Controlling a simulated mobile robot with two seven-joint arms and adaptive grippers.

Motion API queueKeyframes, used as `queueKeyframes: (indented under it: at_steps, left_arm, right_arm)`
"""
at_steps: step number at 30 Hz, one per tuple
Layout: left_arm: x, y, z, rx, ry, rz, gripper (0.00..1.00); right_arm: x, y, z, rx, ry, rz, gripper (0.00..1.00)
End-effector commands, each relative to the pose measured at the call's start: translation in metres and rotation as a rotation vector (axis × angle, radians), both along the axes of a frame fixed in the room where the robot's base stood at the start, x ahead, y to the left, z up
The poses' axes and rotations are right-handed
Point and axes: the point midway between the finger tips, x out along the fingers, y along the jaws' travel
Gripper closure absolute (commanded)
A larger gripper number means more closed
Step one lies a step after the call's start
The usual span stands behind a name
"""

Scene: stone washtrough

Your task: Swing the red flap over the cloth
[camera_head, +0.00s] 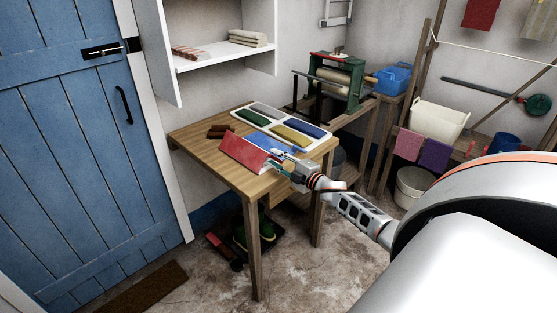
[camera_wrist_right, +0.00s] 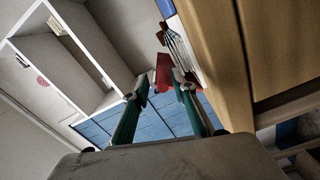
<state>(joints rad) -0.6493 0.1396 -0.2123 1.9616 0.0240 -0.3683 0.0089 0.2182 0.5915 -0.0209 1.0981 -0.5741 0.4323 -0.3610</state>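The red flap (camera_head: 243,154) is at the near edge of the wooden table, tilted, beside a flat blue panel (camera_head: 265,141). The red flap also shows end-on in the right wrist view (camera_wrist_right: 163,72), just beyond and between the fingertips. My right gripper (camera_head: 283,166) is at the right end of the flap, near the table edge. Its two green fingers (camera_wrist_right: 162,88) stand apart in the right wrist view; I see no grip on the flap, though contact with one finger cannot be ruled out. I cannot clearly make out the cloth by the flap. My left gripper is not in view.
A white tray (camera_head: 323,139) with several coloured folded pieces lies at the back of the table (camera_head: 190,139). Small brown blocks (camera_head: 221,131) lie left of it. A green wringer (camera_head: 336,81) stands behind.

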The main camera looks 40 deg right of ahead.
Motion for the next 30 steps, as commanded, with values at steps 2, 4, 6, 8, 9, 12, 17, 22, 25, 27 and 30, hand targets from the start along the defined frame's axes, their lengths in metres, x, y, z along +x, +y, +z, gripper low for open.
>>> queueKeyframes:
  at_steps: [2,4,6,8,9,12,17,22,25,27,30]
  left_arm:
    - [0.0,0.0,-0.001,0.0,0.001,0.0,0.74]
    - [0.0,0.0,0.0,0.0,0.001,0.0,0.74]
    - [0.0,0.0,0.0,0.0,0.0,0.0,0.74]
    - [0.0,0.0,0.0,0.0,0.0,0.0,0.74]
    - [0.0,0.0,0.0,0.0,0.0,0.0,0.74]
    - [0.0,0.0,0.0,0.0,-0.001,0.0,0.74]
    - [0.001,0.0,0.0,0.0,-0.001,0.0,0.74]
    - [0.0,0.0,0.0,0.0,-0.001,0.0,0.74]
    - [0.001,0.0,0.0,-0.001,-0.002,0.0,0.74]
    - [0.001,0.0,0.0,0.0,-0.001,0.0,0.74]
    - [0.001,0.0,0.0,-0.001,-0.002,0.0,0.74]
  right_arm:
    - [-0.003,0.0,-0.001,0.0,0.001,-0.001,0.74]
    - [-0.007,-0.001,-0.001,-0.001,0.001,0.0,0.74]
    - [-0.015,-0.002,-0.002,-0.001,0.002,0.0,0.74]
    - [-0.023,-0.002,-0.002,-0.001,0.003,0.001,0.74]
    - [-0.029,-0.002,-0.001,0.0,0.002,0.001,0.74]
    - [-0.047,-0.003,-0.002,-0.001,0.003,0.001,0.74]
    - [-0.074,-0.006,-0.001,0.0,0.002,0.0,0.74]
    - [-0.099,-0.008,-0.001,-0.001,0.002,0.001,0.74]
    - [-0.11,-0.009,-0.001,0.0,0.001,-0.001,0.74]
    - [-0.115,-0.009,-0.001,0.0,0.001,0.0,0.74]
    - [-0.118,-0.01,0.0,0.0,0.0,-0.001,0.74]
